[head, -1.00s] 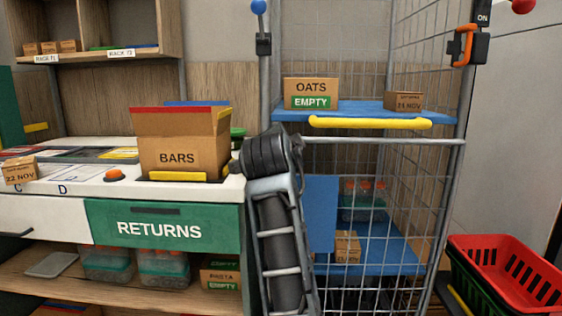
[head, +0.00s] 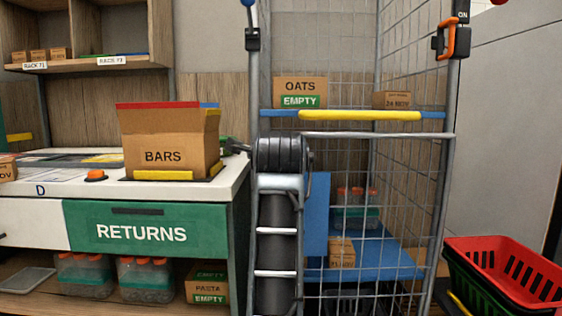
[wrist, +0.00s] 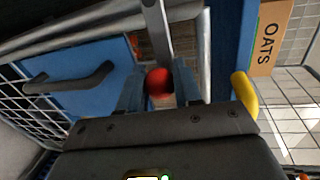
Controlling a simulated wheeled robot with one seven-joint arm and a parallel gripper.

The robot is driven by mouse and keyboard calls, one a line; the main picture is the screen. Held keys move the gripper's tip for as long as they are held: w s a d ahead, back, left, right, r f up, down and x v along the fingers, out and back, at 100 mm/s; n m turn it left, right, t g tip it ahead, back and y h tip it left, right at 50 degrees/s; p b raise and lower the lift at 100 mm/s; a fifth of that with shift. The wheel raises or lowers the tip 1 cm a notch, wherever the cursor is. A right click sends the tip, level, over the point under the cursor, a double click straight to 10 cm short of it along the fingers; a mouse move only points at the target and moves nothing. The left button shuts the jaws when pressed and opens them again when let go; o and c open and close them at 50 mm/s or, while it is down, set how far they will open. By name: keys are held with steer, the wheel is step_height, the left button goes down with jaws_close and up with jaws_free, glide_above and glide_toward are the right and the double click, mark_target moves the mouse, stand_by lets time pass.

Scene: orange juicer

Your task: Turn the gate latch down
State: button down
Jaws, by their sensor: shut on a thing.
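My gripper (wrist: 159,88) is shut on a red ball knob (wrist: 158,83) in the wrist view. The knob sits at the end of a flat grey metal lever (wrist: 156,30), which I take to be the gate latch. The lever's far end is cut off by the frame, and I cannot tell its angle. In the head view my own arm hides the gripper and this knob. The wire cage (head: 372,134) stands behind my arm. A blue panel (wrist: 90,92) with a dark handle (wrist: 68,80) is left of the gripper in the wrist view.
A box marked OATS (head: 300,90) stands on the cage's upper shelf behind a yellow bar (head: 360,115). An orange-handled switch (head: 447,38) is on the right post. The counter with the BARS box (head: 165,145) is at left. Red basket (head: 505,262) stands at lower right.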

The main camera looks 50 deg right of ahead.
steer(key=shift+f, duration=0.15)
steer(key=c, duration=0.8)
jaws_free()
steer(key=shift+a, duration=0.1)
steer(key=p+v, duration=0.1)
steer(key=v, duration=0.6)
steer(key=shift+s+a, duration=0.2)
steer(key=shift+s, duration=0.05)
